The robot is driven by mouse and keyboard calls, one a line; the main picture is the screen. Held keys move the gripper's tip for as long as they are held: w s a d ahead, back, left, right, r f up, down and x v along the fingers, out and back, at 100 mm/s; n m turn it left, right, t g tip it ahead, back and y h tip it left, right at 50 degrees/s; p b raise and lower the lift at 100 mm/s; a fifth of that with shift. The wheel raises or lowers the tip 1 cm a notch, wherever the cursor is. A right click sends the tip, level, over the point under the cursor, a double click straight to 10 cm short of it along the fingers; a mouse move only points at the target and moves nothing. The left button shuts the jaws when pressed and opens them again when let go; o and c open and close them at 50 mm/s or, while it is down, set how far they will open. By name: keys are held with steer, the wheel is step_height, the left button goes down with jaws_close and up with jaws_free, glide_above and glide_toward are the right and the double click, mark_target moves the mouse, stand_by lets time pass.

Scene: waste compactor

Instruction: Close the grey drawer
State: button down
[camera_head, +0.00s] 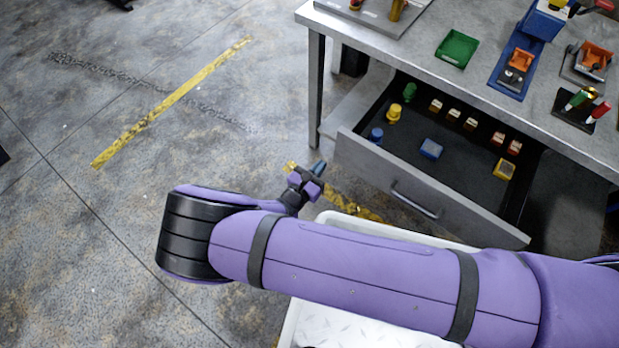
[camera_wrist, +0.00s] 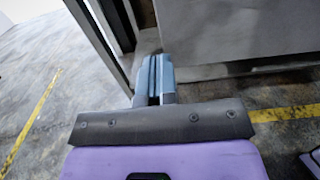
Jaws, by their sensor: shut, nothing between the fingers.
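The grey drawer (camera_head: 380,180) is pulled out from under the metal workbench in the head view, with a bar handle (camera_head: 414,199) on its front. Several small coloured objects stand on its dark floor. My gripper (camera_head: 318,168) is left of the drawer front, near its left corner; I cannot tell whether they touch. In the wrist view, my gripper (camera_wrist: 152,78) has its two fingers together with nothing between them. A grey panel (camera_wrist: 240,30), apparently the drawer front, fills the upper right of that view, right of the fingers.
The workbench top (camera_head: 420,60) holds a green tray (camera_head: 457,48), a blue holder (camera_head: 516,66) and other small items. A bench leg (camera_head: 316,95) stands beside the drawer's left side. The concrete floor (camera_head: 90,230) on the left is clear, with yellow tape lines.

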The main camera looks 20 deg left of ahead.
steer(key=shift+x, duration=2.5)
steer(key=shift+w, duration=0.1)
